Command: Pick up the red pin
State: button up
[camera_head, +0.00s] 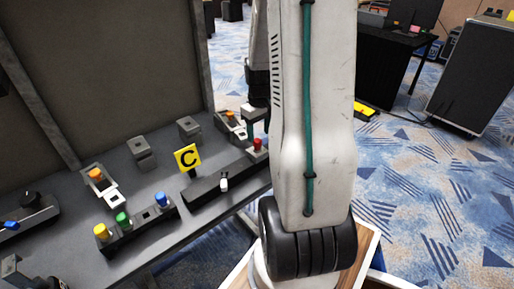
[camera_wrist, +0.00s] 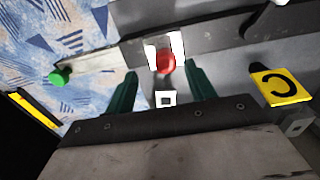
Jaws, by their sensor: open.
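The red pin (camera_head: 257,143) stands near the right end of a dark bar on the shelf, just left of my arm in the head view. In the wrist view the red pin (camera_wrist: 165,63) shows against a white patch, a little beyond the gap between my green fingertips. My gripper (camera_wrist: 163,80) is open, with one finger on each side of that gap and nothing between them. Whether the fingers touch the pin cannot be told. In the head view my arm hides much of the gripper.
A yellow sign marked C (camera_head: 187,158) stands left of the red pin; it also shows in the wrist view (camera_wrist: 281,87). Yellow, green and blue pins (camera_head: 123,219) stand on a block at the front left. A green-tipped piece (camera_wrist: 60,78) lies left in the wrist view.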

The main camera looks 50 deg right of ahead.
aim_at(258, 140)
jog(key=f, duration=0.5)
jog(key=shift+a, duration=0.4)
jog(key=c, duration=1.1)
notch_tip(258, 140, up, 10)
